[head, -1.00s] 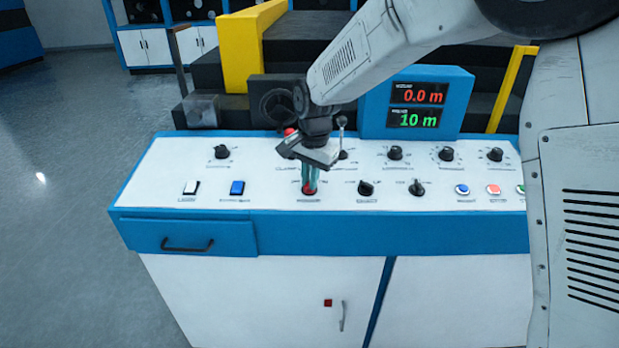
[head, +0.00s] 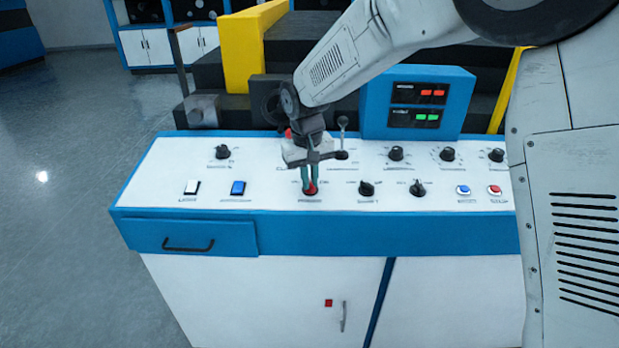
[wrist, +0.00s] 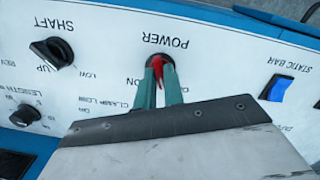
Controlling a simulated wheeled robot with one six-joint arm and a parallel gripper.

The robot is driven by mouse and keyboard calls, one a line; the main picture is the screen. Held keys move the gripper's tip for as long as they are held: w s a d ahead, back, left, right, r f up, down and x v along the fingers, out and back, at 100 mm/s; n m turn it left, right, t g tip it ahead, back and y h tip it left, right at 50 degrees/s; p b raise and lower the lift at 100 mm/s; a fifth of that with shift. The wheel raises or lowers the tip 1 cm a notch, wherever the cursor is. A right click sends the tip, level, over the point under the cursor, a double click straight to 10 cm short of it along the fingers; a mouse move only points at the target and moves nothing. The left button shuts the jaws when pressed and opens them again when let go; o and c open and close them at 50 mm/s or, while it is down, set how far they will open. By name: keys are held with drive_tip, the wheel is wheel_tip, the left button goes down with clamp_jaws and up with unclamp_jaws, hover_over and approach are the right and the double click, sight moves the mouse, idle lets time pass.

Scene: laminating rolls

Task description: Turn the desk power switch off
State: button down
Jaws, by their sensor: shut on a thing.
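The power switch (wrist: 157,68) is a red knob on a dark round base, under the label POWER in the wrist view. In the head view the red power switch (head: 310,188) sits near the front edge of the white panel. My gripper (head: 309,183) points down at it, and its green fingers (wrist: 158,78) are shut on the red knob from both sides. The fingers hide part of the knob and its lettering. The display box (head: 417,103) shows red and green dashes instead of numbers.
Left of the switch are a blue rocker (head: 238,188) and a white rocker (head: 191,188). To the right are black knobs (head: 366,188) and blue and red buttons (head: 463,190). A lever (head: 342,135) stands close behind my gripper. The blue drawer (head: 185,237) is closed.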

drive_tip(key=shift+n, duration=2.2)
drive_tip(key=c, duration=1.5)
unclamp_jaws()
wheel_tip(320, 180, up, 8)
drive_tip(key=shift+s+a, duration=0.35)
drive_tip(key=shift+a, duration=0.05)
drive_tip(key=shift+f, duration=0.1)
